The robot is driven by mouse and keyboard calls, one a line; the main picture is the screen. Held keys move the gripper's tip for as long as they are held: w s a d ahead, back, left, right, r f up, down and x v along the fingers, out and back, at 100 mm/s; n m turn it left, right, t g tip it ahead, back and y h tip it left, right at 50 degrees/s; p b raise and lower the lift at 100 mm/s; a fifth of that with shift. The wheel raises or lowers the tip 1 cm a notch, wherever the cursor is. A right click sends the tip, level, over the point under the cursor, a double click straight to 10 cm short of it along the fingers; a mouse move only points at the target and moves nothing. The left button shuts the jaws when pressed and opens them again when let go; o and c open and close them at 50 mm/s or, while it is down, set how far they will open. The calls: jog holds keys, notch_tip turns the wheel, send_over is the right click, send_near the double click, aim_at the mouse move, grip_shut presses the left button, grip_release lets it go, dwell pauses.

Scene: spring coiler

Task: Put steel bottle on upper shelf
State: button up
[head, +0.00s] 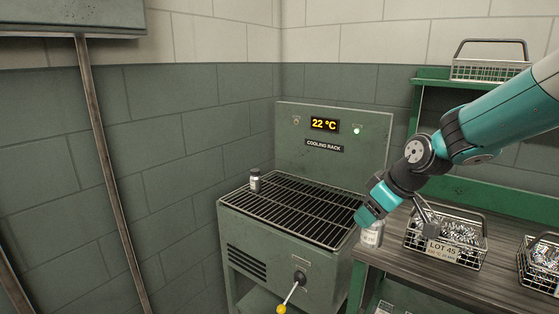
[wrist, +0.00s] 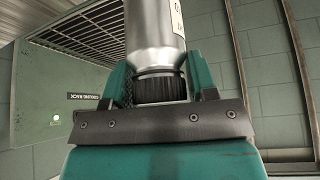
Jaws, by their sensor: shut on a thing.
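The steel bottle (wrist: 156,35) is silver with a black ribbed cap and a pale label. In the wrist view it stands between the two teal fingers of my gripper (wrist: 162,82), which is shut around its cap end. In the head view my gripper (head: 368,220) points down over the bottle (head: 373,236), at the left end of the wooden bench; whether its base touches the bench I cannot tell. The upper shelf (head: 432,73) is a green ledge at the right, partly hidden behind my arm, with a wire basket (head: 490,69) on it.
The cooling rack (head: 305,205) has a small dark-capped bottle (head: 255,181) at its left corner and a yellow-knobbed lever (head: 290,295) in front. Wire baskets of metal parts, one marked LOT 45 (head: 442,250), stand on the bench (head: 395,268) right of my gripper.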

jog(key=d+f+m, duration=0.1)
jog(key=f, duration=0.1)
jog(key=s+d+f+m+h, duration=0.1)
jog(key=f, duration=0.2)
jog(key=f+m, duration=0.1)
jog(key=f, duration=0.2)
jog(key=shift+s+d+f+m+t+h, duration=0.2)
jog(key=shift+d+m+t+h, duration=0.1)
jog(key=shift+d+t, duration=0.1)
jog(key=s+d+f+m+h, duration=0.1)
jog(key=s+d+f+m, duration=0.1)
jog(key=s+f, duration=0.4)
jog(key=s+d+f+m+h, duration=0.1)
jog(key=s+d+f+m, duration=0.2)
jog(key=f, duration=0.6)
jog(key=s+d, duration=0.2)
jog(key=s, duration=0.1)
jog(key=shift+f+t+h+p, duration=0.2)
jog(key=shift+t+h+p, duration=0.1)
jog(key=shift+t, duration=0.1)
jog(key=shift+a, duration=0.1)
